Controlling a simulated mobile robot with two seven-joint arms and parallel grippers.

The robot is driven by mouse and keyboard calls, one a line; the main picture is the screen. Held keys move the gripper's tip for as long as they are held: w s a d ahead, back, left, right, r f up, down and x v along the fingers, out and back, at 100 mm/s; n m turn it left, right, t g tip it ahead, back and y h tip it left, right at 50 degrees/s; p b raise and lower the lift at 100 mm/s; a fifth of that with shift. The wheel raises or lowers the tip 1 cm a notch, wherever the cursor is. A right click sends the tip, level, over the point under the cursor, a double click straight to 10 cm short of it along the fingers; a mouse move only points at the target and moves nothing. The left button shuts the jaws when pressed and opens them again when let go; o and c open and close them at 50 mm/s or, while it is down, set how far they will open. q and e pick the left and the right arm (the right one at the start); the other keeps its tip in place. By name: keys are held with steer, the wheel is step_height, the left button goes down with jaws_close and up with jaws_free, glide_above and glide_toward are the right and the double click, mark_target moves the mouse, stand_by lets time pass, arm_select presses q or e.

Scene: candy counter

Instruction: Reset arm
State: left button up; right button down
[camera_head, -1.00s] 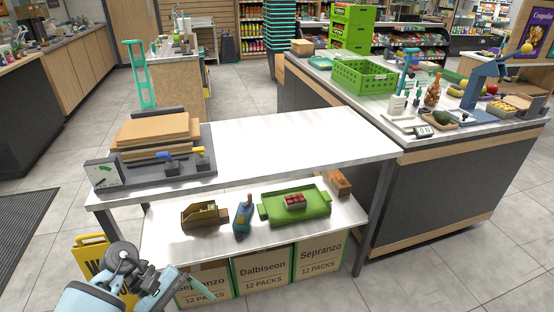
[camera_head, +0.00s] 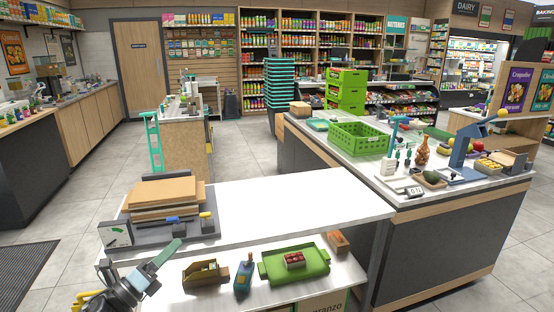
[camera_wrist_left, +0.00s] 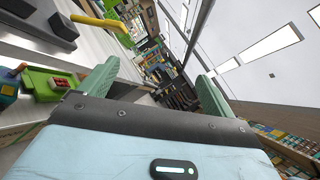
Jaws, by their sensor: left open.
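My left gripper (camera_head: 160,264) is at the lower left in the head view, in front of the table's left end. Its fingers point up and to the right, near the scale. In the left wrist view its two green fingers (camera_wrist_left: 155,88) stand wide apart with nothing between them. My right gripper is in neither view.
A counter (camera_head: 440,235) stands right. The tabletop's middle is clear.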

arm_select(q)
steer(key=w+a+f+n+t+y, duration=0.3)
steer(key=a+n+y, duration=0.8)
steer(key=n, duration=1)
step_height(320, 180, down, 8)
steer(key=a+n+g+y, duration=0.1)
steer(key=n+g+y, duration=0.3)
steer(key=n, duration=0.6)
steer(key=s+d+f+g+h, duration=0.2)
steer(key=s+d+f, duration=0.3)
steer(key=s+f, duration=0.4)
steer(key=s+d+f+g+h, duration=0.1)
steer(key=s+d+f+g, duration=0.1)
steer(key=s+d+f, duration=0.65)
steer(key=s+d+f+g, duration=0.1)
steer(key=s+d, duration=0.1)
steer(key=s, duration=1.1)
steer(key=s+d+f+g+h, duration=0.1)
steer(key=s+d+g, duration=0.1)
steer(key=s, duration=1.2)
steer(key=shift+s+d+n+h, duration=0.15)
steer(key=shift+s+n+h, duration=0.15)
steer(key=shift+n, duration=0.1)
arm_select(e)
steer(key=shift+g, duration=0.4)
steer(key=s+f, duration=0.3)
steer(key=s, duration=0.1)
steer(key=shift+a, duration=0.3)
